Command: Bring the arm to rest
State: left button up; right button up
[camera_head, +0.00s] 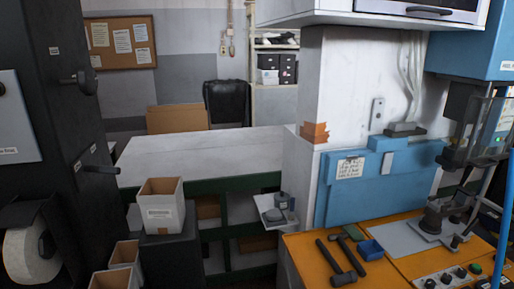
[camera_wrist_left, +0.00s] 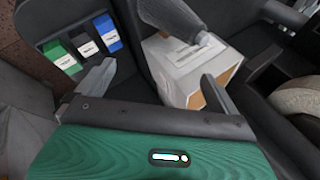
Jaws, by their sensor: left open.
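My left gripper (camera_wrist_left: 157,76) shows only in the left wrist view. Its two grey fingers are spread apart, with nothing held between them. A white box with a printed label (camera_wrist_left: 185,68) lies beyond the fingers, nearer the right one. A grey, rounded-ended object (camera_wrist_left: 172,18) overlaps the top of that box in this view; I cannot tell whether it is in the box or above it. Neither of my grippers shows in the head view, and my right gripper is in neither view.
In the head view, an open labelled carton (camera_head: 162,213) stands on a black block, with smaller boxes (camera_head: 124,254) below left. A black cabinet (camera_head: 75,130) borders the left.

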pick_arm(q)
jog(key=s+d+f+h, duration=0.1)
jog(key=s+d+h, duration=0.35)
jog(key=s, duration=0.75)
jog(key=s+d+h, duration=0.3)
jog(key=s+d, duration=0.2)
jog(key=s, duration=0.7)
notch_tip(320, 180, down, 31)
jog(key=g, duration=0.1)
jog(key=s+a+f, duration=0.2)
jog(key=s+f, duration=0.8)
jog(key=s+a+f+g, duration=0.1)
jog(key=s+f, duration=0.9)
jog(key=shift+a+g+y, duration=0.3)
jog(key=shift+a+y, duration=0.05)
jog(key=shift+a, duration=0.05)
